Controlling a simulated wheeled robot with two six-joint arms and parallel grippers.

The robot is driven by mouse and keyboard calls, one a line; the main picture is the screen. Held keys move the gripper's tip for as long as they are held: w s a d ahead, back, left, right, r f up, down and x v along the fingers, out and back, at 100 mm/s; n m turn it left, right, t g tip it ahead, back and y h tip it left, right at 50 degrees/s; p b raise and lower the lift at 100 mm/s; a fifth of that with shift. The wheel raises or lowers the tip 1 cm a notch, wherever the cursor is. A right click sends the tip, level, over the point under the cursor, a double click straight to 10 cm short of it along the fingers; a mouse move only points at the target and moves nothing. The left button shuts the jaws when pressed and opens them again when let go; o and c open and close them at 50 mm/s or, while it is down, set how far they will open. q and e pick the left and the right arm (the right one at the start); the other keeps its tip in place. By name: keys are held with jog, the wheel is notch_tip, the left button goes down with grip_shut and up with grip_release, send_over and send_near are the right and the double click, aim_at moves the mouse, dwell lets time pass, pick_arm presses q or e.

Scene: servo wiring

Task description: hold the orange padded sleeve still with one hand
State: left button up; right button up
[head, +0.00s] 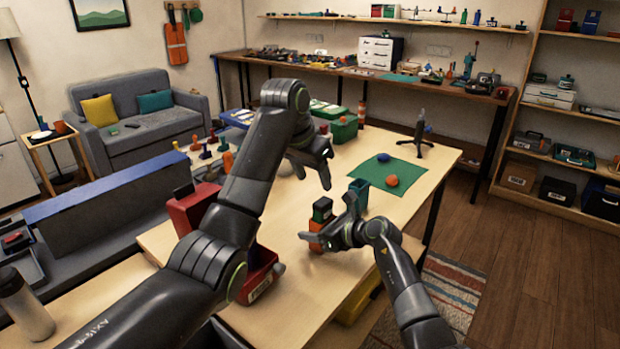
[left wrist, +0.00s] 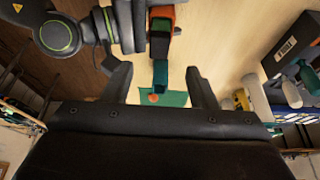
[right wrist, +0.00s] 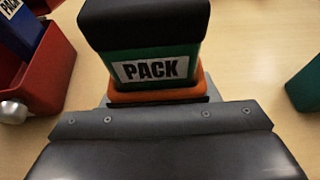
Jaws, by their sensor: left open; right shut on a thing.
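The orange padded sleeve (head: 316,227) stands on the light wood table in the head view, around the lower part of a green pack (head: 321,212) with a black top. My right gripper (head: 326,233) is shut on the sleeve, low at the table. In the right wrist view the pack (right wrist: 155,68), labelled PACK, rises upright from the sleeve (right wrist: 155,97); the fingertips are mostly hidden. My left gripper (head: 312,174) is open and empty above the table, behind the sleeve. In the left wrist view its fingers (left wrist: 158,88) are spread, with the sleeve (left wrist: 161,12) beyond them at the top.
A teal open container (head: 359,187) stands near the sleeve, beside a green mat (head: 410,174) with an orange ball (head: 392,181). A red bin (right wrist: 62,75) holding a blue pack (right wrist: 32,28) is at the left. A black stand (head: 418,138) is farther back. Bare table lies in front.

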aim_at(322, 202)
pick_arm(q)
jog(key=x, duration=1)
jog(key=shift+d+f, duration=0.15)
jog(key=shift+f, duration=0.1)
grip_shut()
jog(key=c, duration=0.8)
grip_release()
jog(key=c, duration=0.3)
